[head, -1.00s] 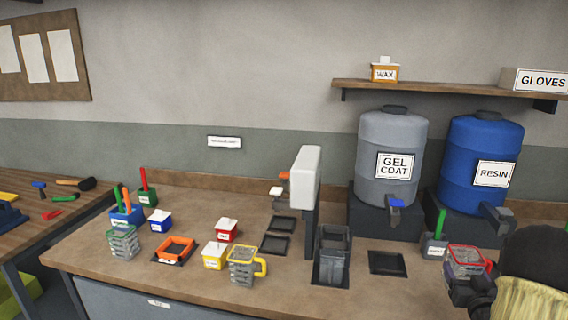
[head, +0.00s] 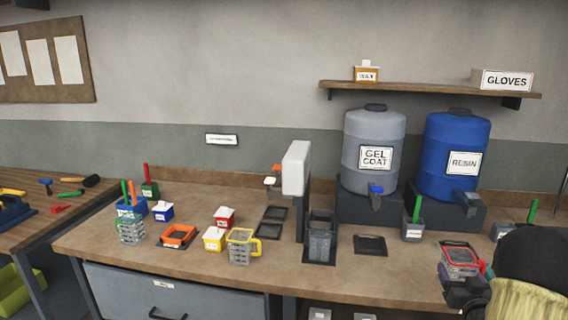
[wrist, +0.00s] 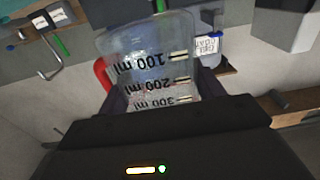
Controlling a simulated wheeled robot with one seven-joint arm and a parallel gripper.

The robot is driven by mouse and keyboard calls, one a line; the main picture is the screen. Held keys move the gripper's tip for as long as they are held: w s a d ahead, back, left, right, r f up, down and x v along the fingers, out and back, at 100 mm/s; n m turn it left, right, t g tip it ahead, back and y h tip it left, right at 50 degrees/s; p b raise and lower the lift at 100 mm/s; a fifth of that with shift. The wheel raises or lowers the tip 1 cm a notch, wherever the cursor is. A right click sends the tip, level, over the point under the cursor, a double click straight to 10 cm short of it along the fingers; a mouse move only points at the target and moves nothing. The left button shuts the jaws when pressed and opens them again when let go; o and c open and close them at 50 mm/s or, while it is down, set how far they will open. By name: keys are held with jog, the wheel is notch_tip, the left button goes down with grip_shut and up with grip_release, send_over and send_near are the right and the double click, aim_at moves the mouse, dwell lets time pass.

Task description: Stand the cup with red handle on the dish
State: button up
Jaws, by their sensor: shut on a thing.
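The clear cup with red handle (head: 461,258) is at the right of the head view, in front of the bench's right part. My gripper (head: 458,284) is shut on it. In the wrist view the cup (wrist: 150,65) fills the middle, with millilitre marks upside down and its red handle (wrist: 102,75) at the left. The cup looks roughly upright in the head view.
A yellow-handled cup (head: 240,248) and several small coloured tubs stand left of the white upright post (head: 296,168). Grey gel coat (head: 373,140) and blue resin (head: 456,140) barrels stand behind. A grey pot with a green stick (head: 413,230) is near the black tray.

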jog(key=shift+s+a+f, duration=0.1)
jog(key=shift+s, duration=0.35)
jog(key=s+a+f+n+y, duration=0.1)
jog(key=s+a+f+y, duration=0.1)
jog(key=a+f, duration=1.4)
jog(key=s+a+f+n+y, duration=0.1)
jog(key=s+a+f+y, duration=0.1)
jog(key=a+f, duration=1.3)
jog(key=shift+s+a+f, duration=0.4)
jog(key=shift+s+a, duration=0.45)
jog(key=shift+a, duration=0.3)
jog(key=shift+r, duration=0.1)
notch_tip(320, 180, up, 8)
jog(key=p, duration=0.7)
jog(key=shift+n, duration=0.3)
jog(key=shift+w+a+f, duration=0.1)
jog(key=shift+w+f, duration=0.05)
jog(key=shift+f, duration=0.05)
dwell(1.3)
